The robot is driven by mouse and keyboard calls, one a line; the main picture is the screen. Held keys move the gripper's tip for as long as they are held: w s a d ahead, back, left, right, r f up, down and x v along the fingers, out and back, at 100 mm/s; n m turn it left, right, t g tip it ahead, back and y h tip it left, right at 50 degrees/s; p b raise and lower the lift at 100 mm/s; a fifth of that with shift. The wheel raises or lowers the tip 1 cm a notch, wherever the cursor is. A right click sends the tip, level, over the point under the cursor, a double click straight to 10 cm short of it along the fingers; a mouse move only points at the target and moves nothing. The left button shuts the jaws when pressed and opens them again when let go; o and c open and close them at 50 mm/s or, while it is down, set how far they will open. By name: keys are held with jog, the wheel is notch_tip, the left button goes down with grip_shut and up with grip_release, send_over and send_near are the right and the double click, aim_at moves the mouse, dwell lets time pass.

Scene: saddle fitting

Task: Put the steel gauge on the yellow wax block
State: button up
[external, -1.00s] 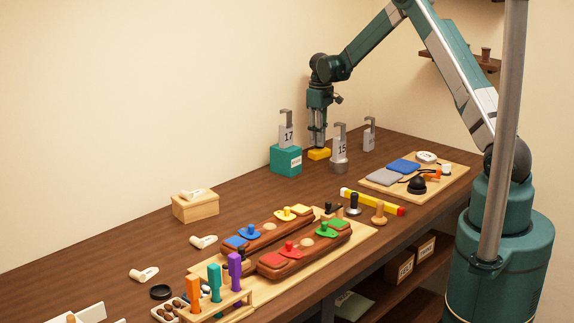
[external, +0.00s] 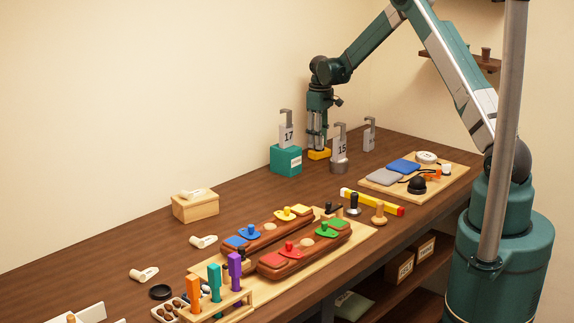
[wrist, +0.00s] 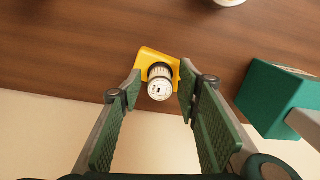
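The yellow wax block (external: 319,155) sits on the bench below my gripper, and it also shows in the wrist view (wrist: 150,54). A small round piece with a pale, marked face and a dark ridged side, which looks like the steel gauge (wrist: 159,89), stands on or over the block. My gripper (wrist: 159,84) has its fingers on either side of this piece, with a visible gap on each side. In the external view my gripper (external: 317,148) points straight down at the block, and the gauge is hard to make out there.
A teal block (external: 285,160) bearing a hooked tag 17 (external: 287,136) stands close left of my gripper. A hooked tag 15 (external: 341,148) on a round grey base stands close right. A board (external: 445,182) with pads lies farther right.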

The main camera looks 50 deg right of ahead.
jog(key=shift+r, duration=0.15)
notch_tip(320, 180, up, 12)
dwell(0.7)
dwell(0.4)
jog(key=shift+r, duration=0.1)
jog(key=s+a+r+t, duration=0.3)
jog(key=s+a+r, duration=1.7)
jog(key=s+r, duration=0.2)
jog(key=s+a+f+t, duration=0.1)
jog(key=s+a, duration=0.3)
jog(key=s, duration=0.5)
jog(key=s+a+f+m+t, duration=0.1)
jog(key=s+a, duration=0.3)
jog(key=s, duration=0.5)
jog(key=s+a+f+t, duration=0.2)
jog(key=s+a, duration=0.3)
jog(key=s, duration=0.5)
jog(key=shift+f+m, duration=0.3)
jog(key=shift+m, duration=0.1)
